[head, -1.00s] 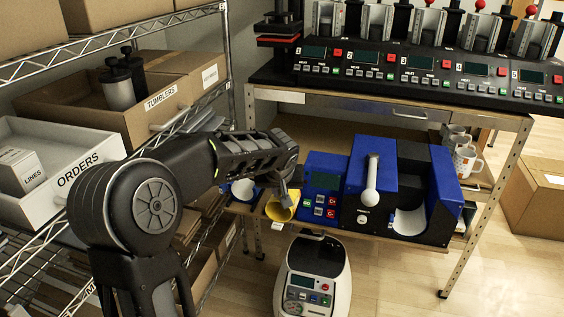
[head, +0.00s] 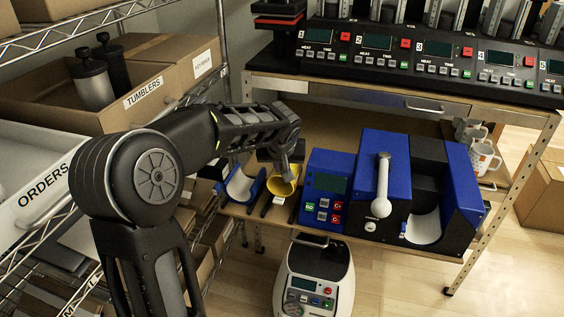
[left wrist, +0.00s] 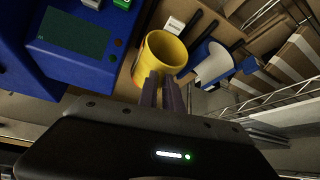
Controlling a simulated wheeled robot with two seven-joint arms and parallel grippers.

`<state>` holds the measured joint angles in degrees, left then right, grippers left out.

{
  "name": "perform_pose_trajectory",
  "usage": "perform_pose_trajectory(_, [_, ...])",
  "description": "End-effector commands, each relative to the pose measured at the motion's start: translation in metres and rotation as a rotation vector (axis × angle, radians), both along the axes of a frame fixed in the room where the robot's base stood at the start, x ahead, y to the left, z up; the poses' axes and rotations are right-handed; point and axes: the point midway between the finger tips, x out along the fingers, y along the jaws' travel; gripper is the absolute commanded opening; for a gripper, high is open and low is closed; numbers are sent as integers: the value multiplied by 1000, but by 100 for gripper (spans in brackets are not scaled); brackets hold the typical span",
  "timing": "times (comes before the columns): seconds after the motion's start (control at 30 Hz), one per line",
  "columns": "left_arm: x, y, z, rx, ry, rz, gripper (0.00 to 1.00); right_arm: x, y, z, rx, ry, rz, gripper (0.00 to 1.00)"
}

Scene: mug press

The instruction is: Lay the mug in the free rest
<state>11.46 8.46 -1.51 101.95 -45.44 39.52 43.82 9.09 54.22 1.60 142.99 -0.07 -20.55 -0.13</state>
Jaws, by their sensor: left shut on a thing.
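My left gripper (left wrist: 164,90) is shut on a yellow mug (left wrist: 160,62), its fingers at the mug's near side. The mug also shows in the head view (head: 284,188), just left of the blue control box, over the work shelf. Whether it touches anything below is unclear. Black prongs (head: 267,205) and a small white block (head: 278,200) lie between that rest and the box. My right gripper is out of view.
The blue control box (head: 323,190) adjoins a blue and black press (head: 383,185) with a white-handled lever and a white cradle (head: 425,228). A row of presses stands on the bench above. Wire shelving with boxes (head: 130,90) is at left. White mugs (head: 482,157) stand at right.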

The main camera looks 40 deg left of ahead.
Motion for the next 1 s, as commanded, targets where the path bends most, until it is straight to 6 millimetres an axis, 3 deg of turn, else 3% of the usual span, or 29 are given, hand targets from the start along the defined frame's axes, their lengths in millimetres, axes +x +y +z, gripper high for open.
perform_pose_trajectory(0.37, [0, 0, -5, 0, -2, -1, 0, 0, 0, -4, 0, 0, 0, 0])
perform_pose_trajectory(1.0, [0, 0, -45, 0, -2, -1, 0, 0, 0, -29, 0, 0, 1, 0])
